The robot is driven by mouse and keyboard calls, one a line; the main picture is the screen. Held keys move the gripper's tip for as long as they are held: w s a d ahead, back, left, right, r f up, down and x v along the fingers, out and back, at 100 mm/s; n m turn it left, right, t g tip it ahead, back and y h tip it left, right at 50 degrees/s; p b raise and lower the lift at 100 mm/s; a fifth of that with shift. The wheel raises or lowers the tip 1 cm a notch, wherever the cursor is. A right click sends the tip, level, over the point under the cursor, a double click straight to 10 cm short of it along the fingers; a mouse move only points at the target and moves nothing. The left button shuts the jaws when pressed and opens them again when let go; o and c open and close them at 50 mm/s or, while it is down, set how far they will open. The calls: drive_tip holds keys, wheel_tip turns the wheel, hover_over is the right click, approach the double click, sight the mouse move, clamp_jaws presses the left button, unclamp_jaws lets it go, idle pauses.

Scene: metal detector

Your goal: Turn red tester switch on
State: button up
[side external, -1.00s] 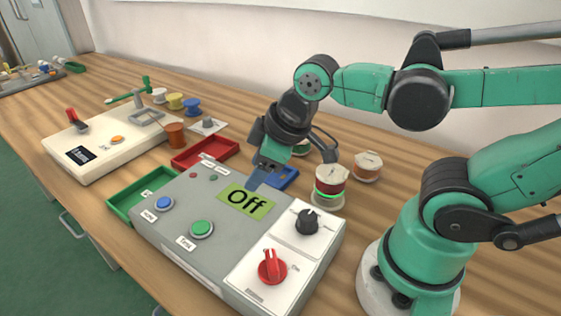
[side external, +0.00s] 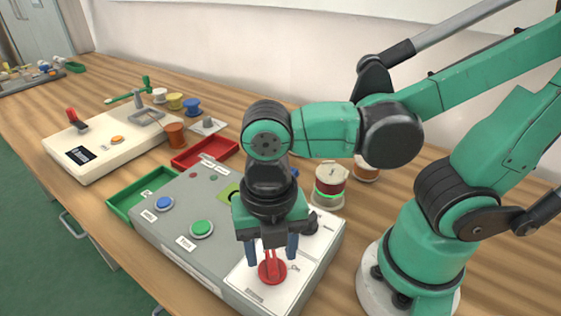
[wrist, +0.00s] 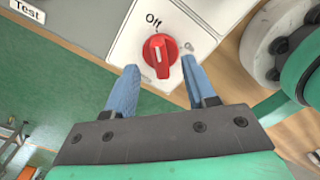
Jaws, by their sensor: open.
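The red tester switch (side external: 272,271) is a round red rotary knob on a white plate at the near right corner of the grey tester box (side external: 190,248). In the wrist view the red switch (wrist: 160,54) sits just beyond the fingertips, with the word "Off" printed beside it and its white pointer line upright in the picture. My gripper (side external: 272,260) is open above the switch, its two blue fingers on either side of the knob. In the wrist view my gripper (wrist: 158,72) holds nothing. Whether the fingers touch the knob cannot be told.
A blue button (side external: 164,203) and a green button (side external: 202,228) are on the tester. The black knob (side external: 312,226) stands close to my gripper, partly hidden. A green tray (side external: 125,205) and a red tray (side external: 222,150) lie behind. A spool (side external: 330,188) stands right of the tester.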

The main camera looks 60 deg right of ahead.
drive_tip(key=shift+f, duration=0.95)
clamp_jaws()
